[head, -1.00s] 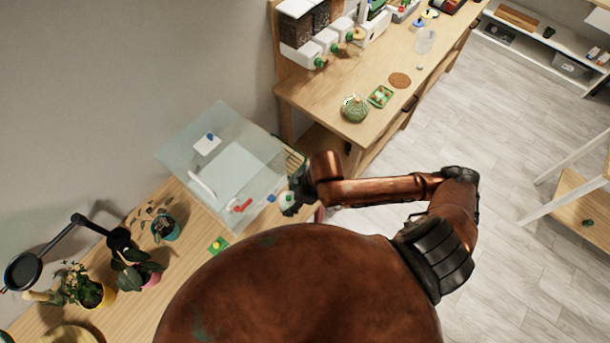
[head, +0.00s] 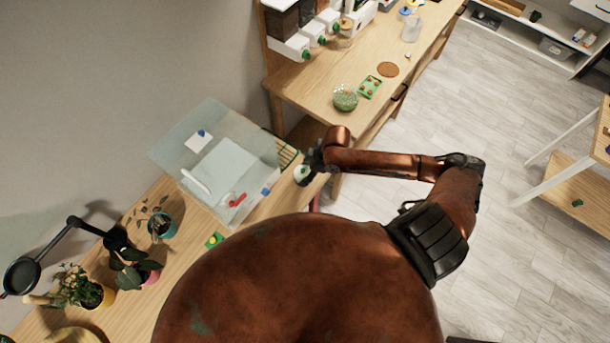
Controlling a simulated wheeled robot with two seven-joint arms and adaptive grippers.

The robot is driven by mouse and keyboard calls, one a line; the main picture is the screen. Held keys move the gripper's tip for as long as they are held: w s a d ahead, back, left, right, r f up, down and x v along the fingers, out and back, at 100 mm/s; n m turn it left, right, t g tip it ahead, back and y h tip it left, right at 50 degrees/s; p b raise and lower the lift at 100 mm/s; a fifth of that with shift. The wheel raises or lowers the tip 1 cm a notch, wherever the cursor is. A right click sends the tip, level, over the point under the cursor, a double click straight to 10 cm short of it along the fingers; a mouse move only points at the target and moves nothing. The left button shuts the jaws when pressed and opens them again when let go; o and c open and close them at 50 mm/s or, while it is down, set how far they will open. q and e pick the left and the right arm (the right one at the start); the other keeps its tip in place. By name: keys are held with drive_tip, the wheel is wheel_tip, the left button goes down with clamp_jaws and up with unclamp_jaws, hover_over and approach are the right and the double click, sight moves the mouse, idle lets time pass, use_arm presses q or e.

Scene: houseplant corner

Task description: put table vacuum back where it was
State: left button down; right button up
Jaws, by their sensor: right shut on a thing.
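The table vacuum, a small round white thing with a green top (head: 302,175), is at the right end of the plant table, just right of the clear bin. My right gripper (head: 311,168) is shut on it from the right and hides part of it. I cannot tell whether the vacuum touches the tabletop or is held above it. My left gripper is not in view.
A clear bin (head: 172,150) on the plant table holds a white card, a white tool and a red tool. Potted plants (head: 162,225) and a black lamp (head: 75,228) stand to the left. A second wooden bench (head: 320,90) with a round cactus (head: 345,97) is behind.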

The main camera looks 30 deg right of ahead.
drive_tip(key=shift+s+a+f, duration=0.1)
drive_tip(key=shift+f, duration=1.1)
drive_tip(key=o, duration=1.2)
drive_tip(key=shift+f, duration=0.1)
drive_tip(key=v, duration=1.2)
drive_tip(key=shift+r, duration=0.2)
